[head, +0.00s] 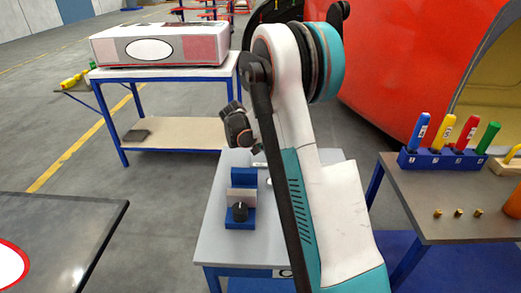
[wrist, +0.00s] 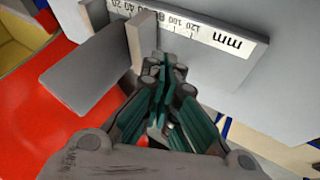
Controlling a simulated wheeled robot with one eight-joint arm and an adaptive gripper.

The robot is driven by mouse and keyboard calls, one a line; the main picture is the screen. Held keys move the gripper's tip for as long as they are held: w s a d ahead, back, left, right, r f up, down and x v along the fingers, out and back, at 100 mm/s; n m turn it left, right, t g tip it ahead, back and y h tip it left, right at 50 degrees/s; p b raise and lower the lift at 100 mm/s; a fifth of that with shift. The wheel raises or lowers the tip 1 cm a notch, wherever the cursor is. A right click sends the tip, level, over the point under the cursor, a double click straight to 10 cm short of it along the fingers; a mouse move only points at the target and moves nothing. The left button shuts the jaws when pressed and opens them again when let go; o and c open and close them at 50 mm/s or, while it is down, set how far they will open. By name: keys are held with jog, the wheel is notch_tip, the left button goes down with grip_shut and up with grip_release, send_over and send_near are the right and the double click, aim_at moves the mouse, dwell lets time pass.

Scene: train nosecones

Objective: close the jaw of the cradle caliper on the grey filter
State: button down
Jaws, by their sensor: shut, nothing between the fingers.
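In the wrist view the caliper shows close up, with a white mm scale strip (wrist: 205,33) along a pale grey body. A flat grey plate (wrist: 88,72) and an upright grey block (wrist: 140,40) stand at its left end. I cannot tell which of these is the jaw and which is the filter. My gripper (wrist: 163,68) is shut and empty, its fingertips close beside the block and below the scale; contact cannot be told. In the head view my gripper (head: 254,148) hangs over the far part of a small table, where my arm hides much of the caliper.
A blue fixture (head: 240,221) with a black knob stands on the small grey table (head: 215,240). A right-hand table (head: 425,200) holds a blue rack of coloured-handled tools (head: 440,160). A bench (head: 165,72) with a large box is behind. A dark tabletop (head: 80,225) is front left.

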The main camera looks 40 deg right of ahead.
jog(key=shift+s+d, duration=0.35)
jog(key=shift+d, duration=0.15)
jog(key=shift+s+d, duration=0.3)
jog(key=shift+d, duration=0.1)
